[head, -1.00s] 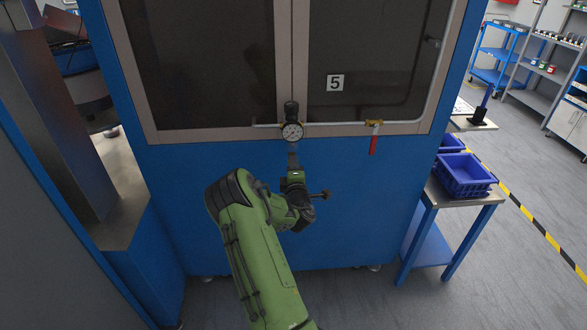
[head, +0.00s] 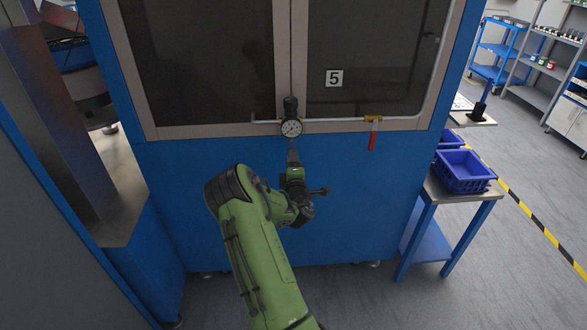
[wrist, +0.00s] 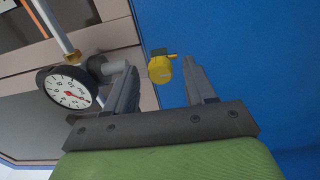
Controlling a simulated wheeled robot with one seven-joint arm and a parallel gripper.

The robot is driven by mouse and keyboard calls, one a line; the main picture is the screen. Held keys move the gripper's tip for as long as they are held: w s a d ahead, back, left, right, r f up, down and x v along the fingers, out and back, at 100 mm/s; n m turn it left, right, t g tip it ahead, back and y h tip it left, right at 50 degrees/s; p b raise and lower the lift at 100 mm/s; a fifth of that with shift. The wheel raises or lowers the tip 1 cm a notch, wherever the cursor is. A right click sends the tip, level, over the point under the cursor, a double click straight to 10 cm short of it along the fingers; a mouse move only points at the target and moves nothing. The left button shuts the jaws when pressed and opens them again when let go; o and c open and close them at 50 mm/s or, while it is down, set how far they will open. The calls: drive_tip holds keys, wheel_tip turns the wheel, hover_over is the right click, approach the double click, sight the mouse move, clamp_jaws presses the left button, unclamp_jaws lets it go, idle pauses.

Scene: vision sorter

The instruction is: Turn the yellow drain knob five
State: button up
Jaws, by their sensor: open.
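The yellow drain knob (wrist: 160,68) shows in the wrist view below a grey pipe fitting (wrist: 120,68) at the dial gauge. In the head view I cannot make it out; my gripper and the gauge are in front of that area. My gripper (wrist: 160,70) is open, with one finger on each side of the knob in the picture. Gaps show on both sides, so the fingers do not visibly touch it. In the head view my gripper (head: 293,157) is just below the gauge (head: 291,128).
A thin pipe (head: 345,120) runs along the blue cabinet (head: 365,180). A red-handled valve (head: 372,140) hangs to the right of the gauge. A side table with blue bins (head: 463,172) stands at the right.

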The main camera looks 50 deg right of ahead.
drive_tip(key=b+v, duration=0.8)
drive_tip(key=v, duration=0.7)
drive_tip(key=shift+s+a+b, duration=0.25)
drive_tip(key=shift+b, duration=0.15)
